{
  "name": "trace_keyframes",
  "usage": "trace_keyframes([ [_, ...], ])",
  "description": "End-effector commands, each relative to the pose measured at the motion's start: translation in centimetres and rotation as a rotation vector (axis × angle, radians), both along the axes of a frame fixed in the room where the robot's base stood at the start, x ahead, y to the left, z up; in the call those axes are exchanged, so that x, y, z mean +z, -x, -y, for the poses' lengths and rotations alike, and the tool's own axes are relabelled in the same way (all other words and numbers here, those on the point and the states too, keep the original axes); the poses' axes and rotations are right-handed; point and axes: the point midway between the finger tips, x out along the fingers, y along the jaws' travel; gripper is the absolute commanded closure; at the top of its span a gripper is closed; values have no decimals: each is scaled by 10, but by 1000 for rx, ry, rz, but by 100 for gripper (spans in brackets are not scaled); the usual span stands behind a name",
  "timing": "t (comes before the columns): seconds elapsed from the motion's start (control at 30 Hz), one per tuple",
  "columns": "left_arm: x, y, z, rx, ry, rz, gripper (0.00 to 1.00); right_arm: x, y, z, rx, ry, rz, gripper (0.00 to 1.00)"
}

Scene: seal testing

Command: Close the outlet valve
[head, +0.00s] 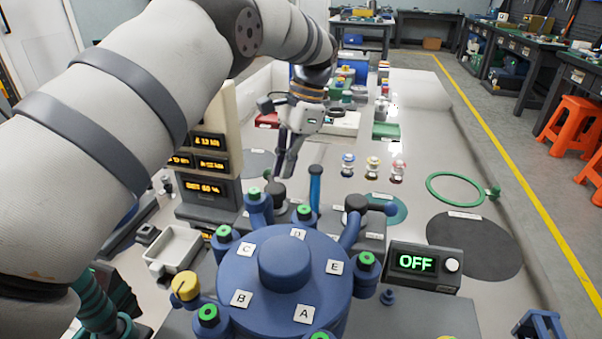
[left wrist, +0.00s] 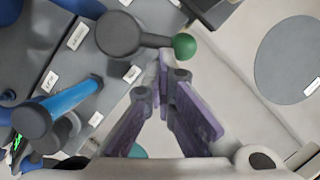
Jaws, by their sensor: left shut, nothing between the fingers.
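My left gripper (head: 283,168) hangs pointing down behind the blue vessel, its fingers shut and empty. In the left wrist view the closed fingertips (left wrist: 163,68) lie beside a dark lever (left wrist: 150,40) with a green ball end (left wrist: 184,46); I cannot tell if they touch. The lever runs sideways from a round dark hub (left wrist: 118,34). A blue upright handle (head: 315,188) stands right of the gripper; it also shows in the left wrist view (left wrist: 70,100). Dark round knobs stand at its left (head: 275,190) and right (head: 357,202). The labels are unreadable, so I cannot tell which is the outlet valve.
The blue vessel (head: 285,262), with ports lettered A to E, fills the front. A box reading OFF (head: 425,264) is at its right. Digital displays (head: 208,162) and a white tray (head: 172,248) are left. Small valves (head: 372,167) and a green ring (head: 430,187) stand farther back.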

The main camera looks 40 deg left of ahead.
Motion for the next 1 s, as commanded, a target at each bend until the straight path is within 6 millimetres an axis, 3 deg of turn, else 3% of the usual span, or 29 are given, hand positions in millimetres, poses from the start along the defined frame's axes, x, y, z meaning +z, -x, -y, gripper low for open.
trace_keyframes([
  [1.0, -1, 15, -26, 563, 0, -3, 100, 2, -2, 0, 0, 0, 6, 60],
])
